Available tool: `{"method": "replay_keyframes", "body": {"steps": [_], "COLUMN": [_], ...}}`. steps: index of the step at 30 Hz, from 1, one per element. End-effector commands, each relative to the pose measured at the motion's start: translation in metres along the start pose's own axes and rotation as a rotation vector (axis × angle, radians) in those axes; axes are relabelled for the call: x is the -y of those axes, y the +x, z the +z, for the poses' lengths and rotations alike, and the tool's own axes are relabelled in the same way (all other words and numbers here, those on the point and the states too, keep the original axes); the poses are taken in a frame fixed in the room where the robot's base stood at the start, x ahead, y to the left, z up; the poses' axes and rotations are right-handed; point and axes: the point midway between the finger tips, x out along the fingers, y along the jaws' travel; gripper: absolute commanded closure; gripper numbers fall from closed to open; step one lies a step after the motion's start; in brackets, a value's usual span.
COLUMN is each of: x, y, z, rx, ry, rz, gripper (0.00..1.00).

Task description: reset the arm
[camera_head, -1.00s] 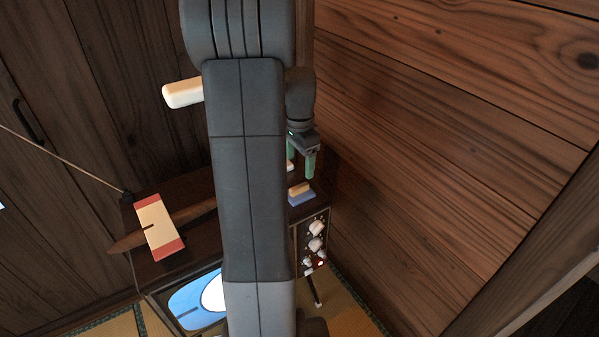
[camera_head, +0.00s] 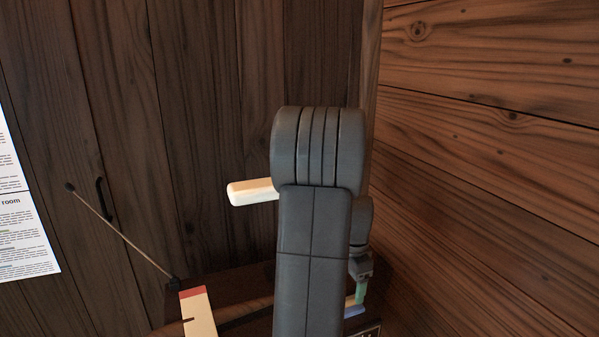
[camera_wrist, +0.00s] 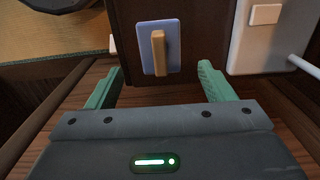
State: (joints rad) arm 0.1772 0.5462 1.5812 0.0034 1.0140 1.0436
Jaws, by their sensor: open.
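My arm (camera_head: 312,250) rises through the middle of the head view and hides part of what lies behind it. My gripper (camera_head: 361,290) shows small at its right side, pointing down by the wooden wall. In the wrist view my gripper (camera_wrist: 160,88) has its two green fingers spread wide apart, with nothing between them.
A cream bar (camera_head: 253,191) sticks out left of my arm. A dark cabinet top (camera_head: 236,284) holds a cream and red strip (camera_head: 198,312) and a thin antenna (camera_head: 122,236). A plank wall (camera_head: 480,180) stands close on the right. A white box (camera_wrist: 262,35) shows in the wrist view.

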Motion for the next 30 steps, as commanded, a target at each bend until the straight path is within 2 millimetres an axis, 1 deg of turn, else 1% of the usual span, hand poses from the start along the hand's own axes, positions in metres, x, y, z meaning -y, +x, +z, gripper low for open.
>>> {"method": "replay_keyframes", "body": {"steps": [1, 9, 12, 15, 18, 22, 30], "x": [-0.001, -0.001, 0.001, 0.001, 0.0, 0.0, 0.0], "y": [0.013, 0.067, 0.042, 0.03, 0.022, 0.017, 0.017], "z": [0.0, 0.001, 0.0, 0.0, 0.0, 0.0, 0.0], "rx": [0.002, 0.002, -0.003, -0.002, -0.001, 0.0, 0.0], "ry": [0.0, 0.0, 0.0, 0.0, 0.0, 0.0, 0.0], "rz": [0.003, 0.004, -0.005, -0.004, -0.002, -0.001, 0.0], "gripper": [0.24, 0.24, 0.24, 0.24, 0.24, 0.24, 0.24]}}
